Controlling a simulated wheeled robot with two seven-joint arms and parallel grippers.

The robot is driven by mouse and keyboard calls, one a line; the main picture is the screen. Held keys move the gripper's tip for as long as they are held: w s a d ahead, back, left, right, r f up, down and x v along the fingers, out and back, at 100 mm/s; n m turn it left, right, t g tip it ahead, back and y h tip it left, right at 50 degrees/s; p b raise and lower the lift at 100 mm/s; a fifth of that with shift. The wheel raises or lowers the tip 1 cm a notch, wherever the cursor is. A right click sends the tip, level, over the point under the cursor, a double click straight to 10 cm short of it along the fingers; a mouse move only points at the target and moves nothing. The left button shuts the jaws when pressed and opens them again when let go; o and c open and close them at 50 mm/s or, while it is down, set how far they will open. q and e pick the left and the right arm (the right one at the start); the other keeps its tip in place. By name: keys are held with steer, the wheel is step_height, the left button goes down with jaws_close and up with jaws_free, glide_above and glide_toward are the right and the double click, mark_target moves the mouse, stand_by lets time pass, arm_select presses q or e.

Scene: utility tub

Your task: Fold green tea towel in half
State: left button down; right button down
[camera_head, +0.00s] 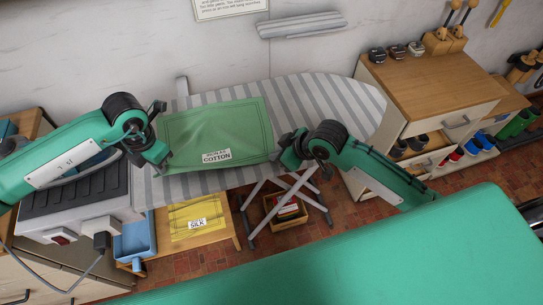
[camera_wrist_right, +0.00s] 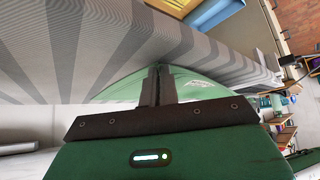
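The green tea towel (camera_head: 225,122) lies spread on the striped ironing board (camera_head: 330,95), with slight ripples and a white label reading "COTTON" near its front edge. My left gripper (camera_head: 164,162) is at the towel's front left corner; its fingertips are too small and dark to tell open or shut. My right gripper (camera_head: 280,157) is at the towel's front right corner. In the right wrist view its fingers (camera_wrist_right: 156,72) are close together, and the green cloth (camera_wrist_right: 188,84) rises to a peak at their tips, so they appear shut on it.
A yellow cloth labelled "SILK" (camera_head: 195,217) lies on a low wooden table beside a blue tray (camera_head: 135,238). A wooden cabinet (camera_head: 435,75) with open drawers stands to the right. The board's right end is clear.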

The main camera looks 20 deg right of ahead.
steer(key=shift+r, duration=2.5)
